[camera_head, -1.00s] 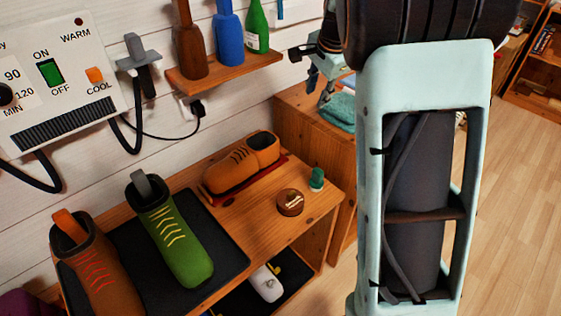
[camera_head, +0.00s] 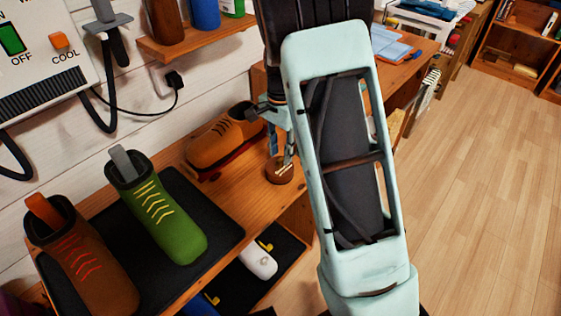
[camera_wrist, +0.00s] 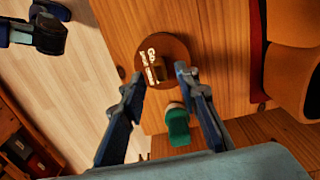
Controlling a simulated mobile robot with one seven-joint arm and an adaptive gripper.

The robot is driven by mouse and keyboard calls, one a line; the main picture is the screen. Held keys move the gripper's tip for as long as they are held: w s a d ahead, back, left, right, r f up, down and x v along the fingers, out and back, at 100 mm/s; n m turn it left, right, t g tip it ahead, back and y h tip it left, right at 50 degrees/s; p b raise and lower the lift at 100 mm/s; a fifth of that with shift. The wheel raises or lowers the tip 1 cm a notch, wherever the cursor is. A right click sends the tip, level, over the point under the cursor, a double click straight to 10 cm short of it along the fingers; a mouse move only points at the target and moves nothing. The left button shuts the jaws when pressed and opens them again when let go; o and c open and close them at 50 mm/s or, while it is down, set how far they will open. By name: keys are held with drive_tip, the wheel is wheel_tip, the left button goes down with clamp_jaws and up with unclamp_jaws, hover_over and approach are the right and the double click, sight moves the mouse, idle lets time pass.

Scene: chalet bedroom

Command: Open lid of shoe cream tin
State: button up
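The shoe cream tin (camera_head: 280,172) is a round brown tin on the wooden bench top. In the wrist view its round lid (camera_wrist: 158,48) with light lettering faces the camera and looks closed. My gripper (camera_head: 281,152) is above the tin in the head view and hides part of it. In the wrist view my gripper (camera_wrist: 161,77) is open, its two fingertips apart at the near edge of the tin, with nothing held. I cannot tell whether a fingertip touches the tin.
A small green-topped item (camera_wrist: 178,125) stands close to the tin, between the fingers in the wrist view. An orange shoe (camera_head: 222,138) lies on a red base (camera_head: 217,168) beside the tin. Green (camera_head: 165,215) and brown (camera_head: 85,265) boots stand on a black mat (camera_head: 222,215).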

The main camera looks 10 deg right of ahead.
sight(281, 159)
drive_tip(key=shift+f, duration=1.7)
clamp_jaws()
